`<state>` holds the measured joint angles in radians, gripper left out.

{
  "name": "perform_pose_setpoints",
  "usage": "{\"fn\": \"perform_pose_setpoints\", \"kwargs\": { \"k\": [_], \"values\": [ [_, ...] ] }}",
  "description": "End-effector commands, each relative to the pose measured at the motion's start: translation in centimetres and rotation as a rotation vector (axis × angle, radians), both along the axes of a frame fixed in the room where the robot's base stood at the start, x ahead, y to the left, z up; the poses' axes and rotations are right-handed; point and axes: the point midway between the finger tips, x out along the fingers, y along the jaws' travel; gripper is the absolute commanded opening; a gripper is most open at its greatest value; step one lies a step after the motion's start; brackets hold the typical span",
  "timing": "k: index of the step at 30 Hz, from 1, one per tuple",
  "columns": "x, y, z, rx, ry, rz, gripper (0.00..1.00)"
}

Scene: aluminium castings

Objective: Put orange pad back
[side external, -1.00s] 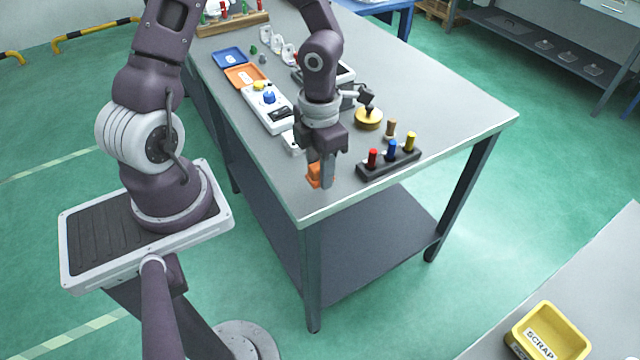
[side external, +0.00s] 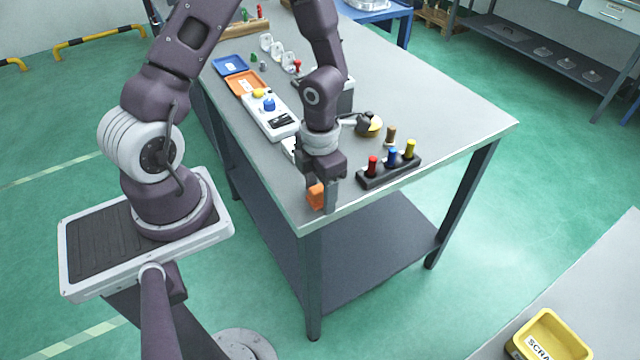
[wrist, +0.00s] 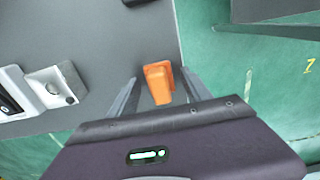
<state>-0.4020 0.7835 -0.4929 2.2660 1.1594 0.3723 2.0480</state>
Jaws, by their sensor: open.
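The orange pad (side external: 316,196) is a small block near the table's near corner. In the wrist view the orange pad (wrist: 159,80) lies between the two fingers, close to the table edge. My gripper (side external: 325,200) points down there, one finger partly covering the pad in the side view. In the wrist view my gripper (wrist: 158,77) has its fingers apart, with visible gaps on both sides of the pad. Whether the pad rests flat on the table is hard to tell. A white block with a dark round recess (wrist: 55,88) lies left of the pad.
A black rack (side external: 390,172) with red, blue and yellow pegs stands right of my gripper. A brass-and-black tool (side external: 371,126) lies behind it. A white control box (side external: 270,115), an orange tray (side external: 244,83) and a blue tray (side external: 230,64) line the left edge.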

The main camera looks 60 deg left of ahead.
Motion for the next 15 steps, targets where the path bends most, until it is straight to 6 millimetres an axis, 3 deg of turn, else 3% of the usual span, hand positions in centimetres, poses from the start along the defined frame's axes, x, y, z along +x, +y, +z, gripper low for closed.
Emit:
{"fn": "perform_pose_setpoints", "kwargs": {
  "k": [5, 12, 15],
  "values": [
    [0.1, 0.2, 2.7, 0.001, -0.007, 0.007, 0.57],
    [0.1, 0.2, 9.1, 0.002, -0.006, 0.007, 0.57],
    [0.1, 0.1, 10.9, 0.002, -0.005, 0.004, 0.57]
  ]
}}
